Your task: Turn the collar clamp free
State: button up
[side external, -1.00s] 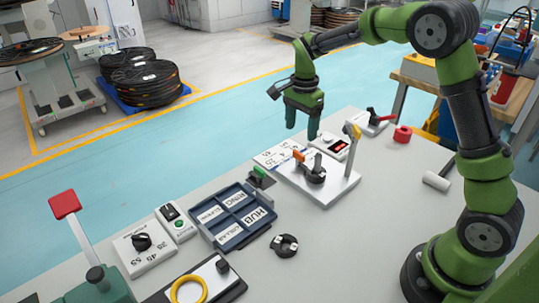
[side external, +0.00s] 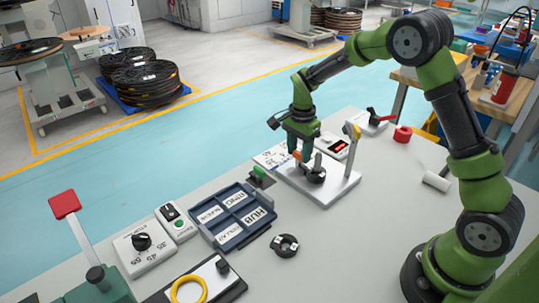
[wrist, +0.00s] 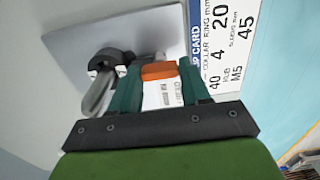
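The collar clamp (side external: 316,176) is a dark round piece with a grey upright tab, on a pale fixture plate (side external: 325,196). An orange-ended part (side external: 297,155) stands at its left. My gripper (wrist: 160,80) points down there. In the wrist view its two green fingers lie either side of the orange end (wrist: 159,71), which fills the space between their tips. I cannot tell whether they press on it. The clamp's dark ring and grey tab (wrist: 98,95) show left of the fingers. A white lettered label (wrist: 162,95) shows between the fingers.
A job card (wrist: 222,45) lies beside the plate. A blue labelled tray (side external: 233,215) and a loose dark ring (side external: 285,245) are in front. The tabletop right of the ring is clear.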

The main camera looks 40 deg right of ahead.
jog(key=c, duration=0.5)
jog(key=shift+c, duration=0.2)
jog(key=n, duration=0.3)
jog(key=shift+n, duration=0.4)
jog(key=n, duration=0.3)
jog(key=shift+n, duration=0.4)
jog(key=n, duration=1)
jog(key=shift+r, duration=0.1)
jog(key=shift+n, duration=0.3)
